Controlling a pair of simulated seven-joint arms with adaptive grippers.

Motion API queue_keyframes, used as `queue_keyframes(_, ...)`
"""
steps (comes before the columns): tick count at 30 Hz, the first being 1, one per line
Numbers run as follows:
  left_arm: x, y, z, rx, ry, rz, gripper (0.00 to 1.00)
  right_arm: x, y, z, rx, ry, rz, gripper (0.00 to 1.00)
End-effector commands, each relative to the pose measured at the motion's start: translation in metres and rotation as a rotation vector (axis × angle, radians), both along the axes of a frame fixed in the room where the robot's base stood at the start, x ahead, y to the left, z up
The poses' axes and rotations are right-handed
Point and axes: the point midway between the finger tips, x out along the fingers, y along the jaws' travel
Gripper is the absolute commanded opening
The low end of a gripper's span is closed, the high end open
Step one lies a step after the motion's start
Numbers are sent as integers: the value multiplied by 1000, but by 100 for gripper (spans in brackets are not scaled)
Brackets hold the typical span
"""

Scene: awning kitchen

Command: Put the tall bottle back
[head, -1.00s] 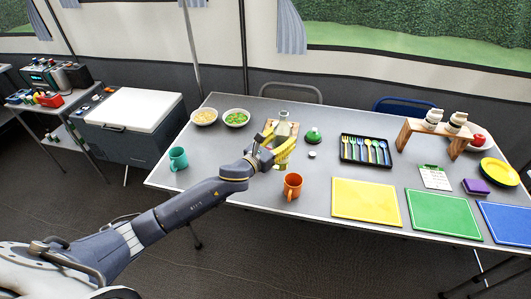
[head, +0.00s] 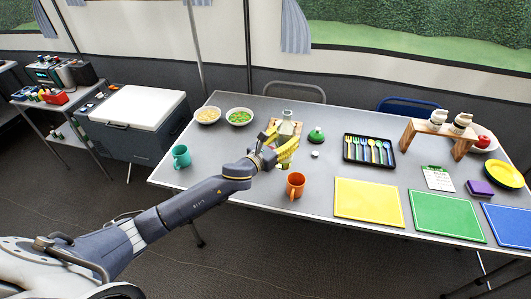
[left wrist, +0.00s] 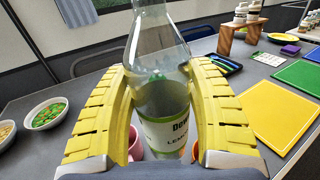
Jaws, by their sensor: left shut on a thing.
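The tall bottle (head: 287,117) is clear, with a green and white label. It stands upright near the middle of the table, toward the back. My left gripper (head: 278,143) reaches it from the front, its yellow fingers on either side of the bottle. In the left wrist view the bottle (left wrist: 158,85) fills the space between the curved fingers (left wrist: 160,108), which are shut on it. The bottle's base is mostly hidden, so I cannot tell whether it touches the table. My right gripper is not in view.
An orange mug (head: 295,185) stands close in front of the gripper. A green-topped item (head: 316,135) and a small white piece (head: 315,154) lie to the right. Two bowls (head: 239,117), a teal mug (head: 181,156) and a cutlery tray (head: 368,150) stand farther off.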

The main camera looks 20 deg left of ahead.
Motion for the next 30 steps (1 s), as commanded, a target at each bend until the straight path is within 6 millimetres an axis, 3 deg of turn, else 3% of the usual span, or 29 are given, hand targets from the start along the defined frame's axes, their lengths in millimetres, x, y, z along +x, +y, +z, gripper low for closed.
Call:
queue_keyframes(5, -2, 0, -5, -1, 0, 2, 19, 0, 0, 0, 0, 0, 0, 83)
queue_keyframes(13, 2, 31, 29, -1, -3, 87, 19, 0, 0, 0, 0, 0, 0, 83)
queue_keyframes(17, 4, 64, 53, -2, -3, 186, 19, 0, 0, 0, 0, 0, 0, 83)
queue_keyframes(21, 2, 112, 78, -5, -1, 328, 19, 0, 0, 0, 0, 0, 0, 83)
queue_keyframes(30, -17, 202, 112, -5, 1, 597, 19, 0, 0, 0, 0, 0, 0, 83)
